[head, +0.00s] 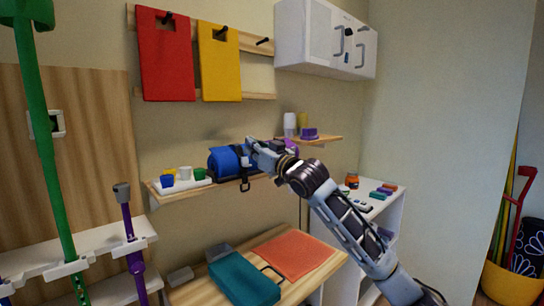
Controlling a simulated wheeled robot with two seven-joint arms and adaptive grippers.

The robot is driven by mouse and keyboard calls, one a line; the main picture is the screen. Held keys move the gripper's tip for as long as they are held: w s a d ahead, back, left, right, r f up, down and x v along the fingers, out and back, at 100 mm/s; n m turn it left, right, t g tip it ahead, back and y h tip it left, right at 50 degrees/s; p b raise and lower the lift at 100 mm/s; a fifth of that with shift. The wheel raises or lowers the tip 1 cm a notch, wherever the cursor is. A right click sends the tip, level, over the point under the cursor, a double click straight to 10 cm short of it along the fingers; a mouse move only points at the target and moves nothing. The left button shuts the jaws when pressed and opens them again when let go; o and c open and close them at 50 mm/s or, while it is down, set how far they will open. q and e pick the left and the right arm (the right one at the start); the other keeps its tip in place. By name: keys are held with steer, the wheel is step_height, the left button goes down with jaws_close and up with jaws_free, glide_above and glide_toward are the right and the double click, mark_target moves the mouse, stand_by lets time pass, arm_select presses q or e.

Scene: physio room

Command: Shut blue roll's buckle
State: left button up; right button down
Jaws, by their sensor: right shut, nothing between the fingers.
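The blue roll (222,161) lies on the wooden wall shelf (224,187) left of the picture's middle. A dark strap (244,180) runs down its front near its right part, with a loop hanging below the shelf edge. I cannot make out the buckle or whether it is shut. My right gripper (252,147) is shut and empty, at the upper right of the roll, and covers part of it. I cannot tell whether it touches the roll or strap. My left gripper is not in view.
A white tray (188,184) with small coloured cups stands left of the roll. A small shelf (325,140) with a purple block is to the right. Below is a table (325,257) with a teal case (243,279) and orange mat (293,253). A white cabinet (310,36) hangs above.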

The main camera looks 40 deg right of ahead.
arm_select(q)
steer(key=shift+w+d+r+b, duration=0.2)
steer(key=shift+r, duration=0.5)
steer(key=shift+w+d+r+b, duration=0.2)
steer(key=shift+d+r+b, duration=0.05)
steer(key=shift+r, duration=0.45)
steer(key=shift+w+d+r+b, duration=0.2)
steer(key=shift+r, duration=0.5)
arm_select(e)
steer(key=v, duration=0.9)
steer(key=shift+r, duration=0.3)
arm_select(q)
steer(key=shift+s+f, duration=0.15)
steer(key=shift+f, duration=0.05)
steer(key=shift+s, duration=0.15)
arm_select(e)
steer(key=shift+s, duration=0.1)
